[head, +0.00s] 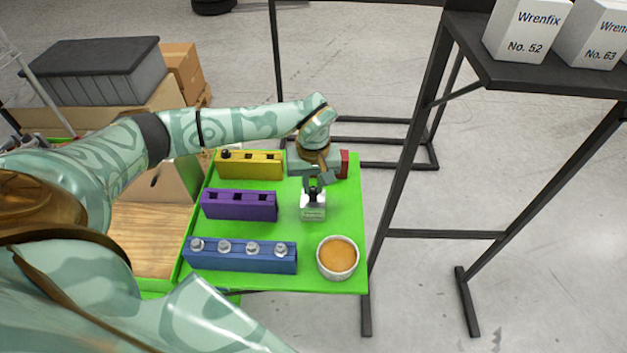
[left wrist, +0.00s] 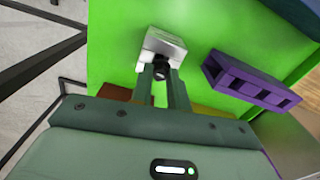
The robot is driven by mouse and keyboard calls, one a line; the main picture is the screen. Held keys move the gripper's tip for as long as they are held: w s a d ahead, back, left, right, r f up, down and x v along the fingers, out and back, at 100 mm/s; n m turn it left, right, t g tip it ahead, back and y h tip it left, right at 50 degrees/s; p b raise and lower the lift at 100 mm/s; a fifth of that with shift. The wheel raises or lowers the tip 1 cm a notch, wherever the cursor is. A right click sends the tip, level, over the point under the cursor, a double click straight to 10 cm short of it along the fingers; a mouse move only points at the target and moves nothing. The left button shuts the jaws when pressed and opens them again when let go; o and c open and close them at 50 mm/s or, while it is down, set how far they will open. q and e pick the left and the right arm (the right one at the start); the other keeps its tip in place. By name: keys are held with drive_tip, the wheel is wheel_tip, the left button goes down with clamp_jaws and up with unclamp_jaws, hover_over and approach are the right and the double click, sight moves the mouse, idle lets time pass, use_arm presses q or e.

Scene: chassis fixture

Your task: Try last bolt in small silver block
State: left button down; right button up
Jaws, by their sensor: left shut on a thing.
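The small silver block (head: 313,213) stands on the green tabletop, right of the purple block. It also shows in the left wrist view (left wrist: 163,44). My left gripper (head: 314,188) is just above and behind it, pointing down. It is shut on a dark bolt (left wrist: 160,71), which sits between the fingertips right at the block. The fingers hide part of the bolt, and I cannot tell whether its tip is inside the block's hole. My right gripper is not in view.
A yellow block (head: 250,170) holds a dark bolt at its left end. A purple block (head: 239,206) shows open holes. A blue block (head: 240,258) carries several silver bolts. A white bowl (head: 337,271) stands at the front right. A red block (head: 344,163) is behind my gripper.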

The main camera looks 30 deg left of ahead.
sight(313, 188)
use_arm(q)
drive_tip(key=shift+f+b, duration=0.4)
drive_tip(key=shift+f, duration=0.55)
drive_tip(key=c, duration=1.3)
unclamp_jaws()
wheel_tip(313, 188, up, 6)
drive_tip(key=p, duration=0.5)
